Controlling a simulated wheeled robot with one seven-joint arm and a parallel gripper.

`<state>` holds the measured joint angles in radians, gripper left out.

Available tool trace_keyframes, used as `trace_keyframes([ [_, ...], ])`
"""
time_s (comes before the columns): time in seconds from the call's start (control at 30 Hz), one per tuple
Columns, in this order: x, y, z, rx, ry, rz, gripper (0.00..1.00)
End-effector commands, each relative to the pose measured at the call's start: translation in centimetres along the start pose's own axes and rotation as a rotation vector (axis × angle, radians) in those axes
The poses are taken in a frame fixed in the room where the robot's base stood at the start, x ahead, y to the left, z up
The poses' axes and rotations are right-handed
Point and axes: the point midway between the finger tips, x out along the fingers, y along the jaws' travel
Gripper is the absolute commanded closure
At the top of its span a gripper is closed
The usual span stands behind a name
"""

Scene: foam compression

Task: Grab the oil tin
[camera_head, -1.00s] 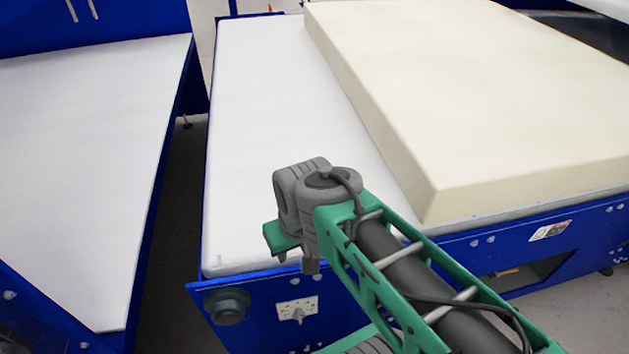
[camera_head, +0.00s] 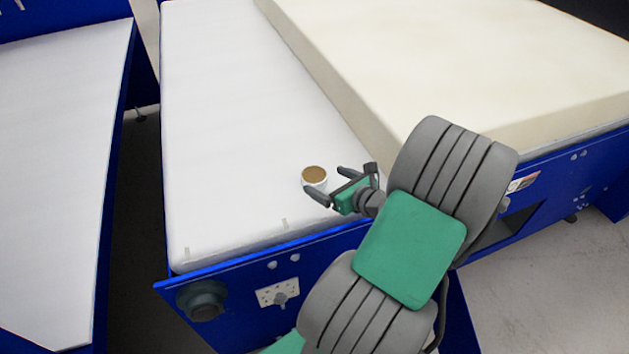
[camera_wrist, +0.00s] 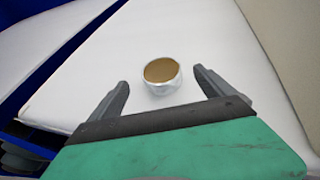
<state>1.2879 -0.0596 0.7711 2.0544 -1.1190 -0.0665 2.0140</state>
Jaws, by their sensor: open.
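The oil tin (camera_head: 314,177) is a short round can with a brown-gold top and a pale side. It stands upright on the white table surface (camera_head: 235,150), near its front edge. In the wrist view the tin (camera_wrist: 161,77) shows a silvery side and lies ahead of the fingertips, roughly midway between them. My gripper (camera_head: 326,184) is open and empty, coming at the tin from the right. In the wrist view my gripper (camera_wrist: 160,80) has its two dark fingers spread wide on either side. I cannot tell whether a finger touches the tin.
A thick cream foam block (camera_head: 450,60) lies on the same table to the right of the tin. A blue frame (camera_head: 230,275) with a dark knob (camera_head: 202,300) borders the front. Another white-topped table (camera_head: 60,170) stands at left, across a gap. The white surface left of the tin is clear.

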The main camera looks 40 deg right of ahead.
Motion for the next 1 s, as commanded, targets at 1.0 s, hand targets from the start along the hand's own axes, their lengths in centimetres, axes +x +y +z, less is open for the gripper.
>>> trace_keyframes([
  [1.0, 7.2, -0.1, -0.7, -0.005, 0.002, 0.002, 0.33],
])
